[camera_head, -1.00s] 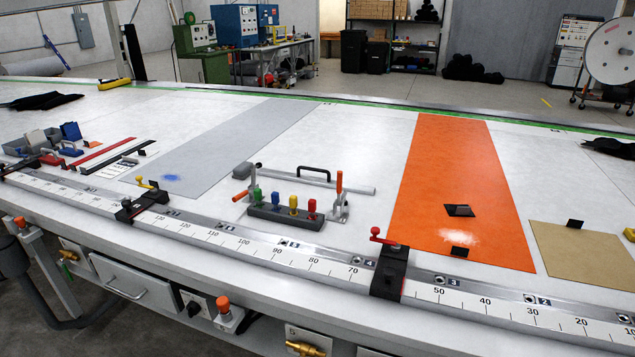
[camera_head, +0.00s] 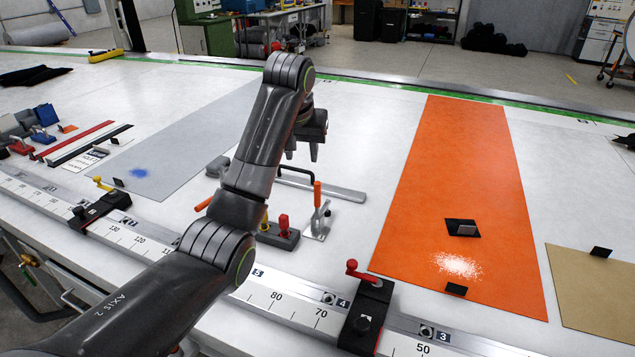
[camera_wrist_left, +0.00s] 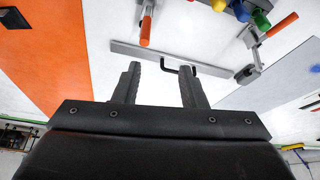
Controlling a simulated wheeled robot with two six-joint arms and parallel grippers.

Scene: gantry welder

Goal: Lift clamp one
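No label shows which item is clamp one. A toggle clamp (camera_head: 318,222) with an upright orange handle stands on the white table near the front rail; it also shows at the top of the left wrist view (camera_wrist_left: 145,30). A second orange-handled clamp (camera_wrist_left: 252,62) shows in the left wrist view; my arm mostly hides it in the head view. A grey bar (camera_head: 335,191) with a black handle lies between and behind them. My left gripper (camera_head: 303,150) is open and empty above the bar's handle; its fingers (camera_wrist_left: 160,85) are apart. My right gripper is not in view.
Black rail clamps with a red knob (camera_head: 366,312) and a yellow knob (camera_head: 103,207) sit on the ruled front rail. A knob block (camera_head: 280,238) is partly behind my arm. An orange sheet (camera_head: 455,180) lies right, a grey sheet (camera_head: 165,150) left.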

